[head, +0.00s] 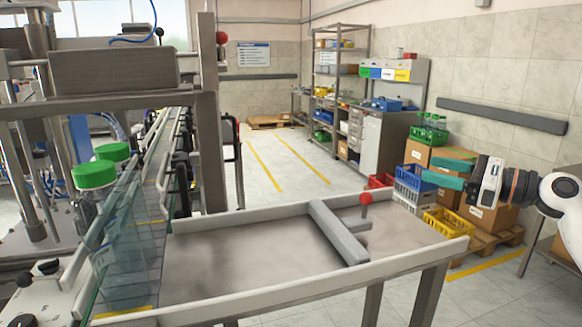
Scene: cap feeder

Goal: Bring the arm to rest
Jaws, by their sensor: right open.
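My right gripper (429,172) shows at the right of the head view, on my white and dark arm that comes in from the right edge. Its two green fingers point left and are apart, with nothing between them. It is held in the air to the right of the metal feeder table (230,265), apart from it. Crates and boxes show behind it. My left gripper is not in view.
A grey bar (338,233) with a red knob (366,198) lies across the feeder table. Green caps (94,174) show at the left beside clear machine panels. Blue crates (412,190), a yellow crate (446,222) and cartons stand on a pallet behind. The floor beyond the table is clear.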

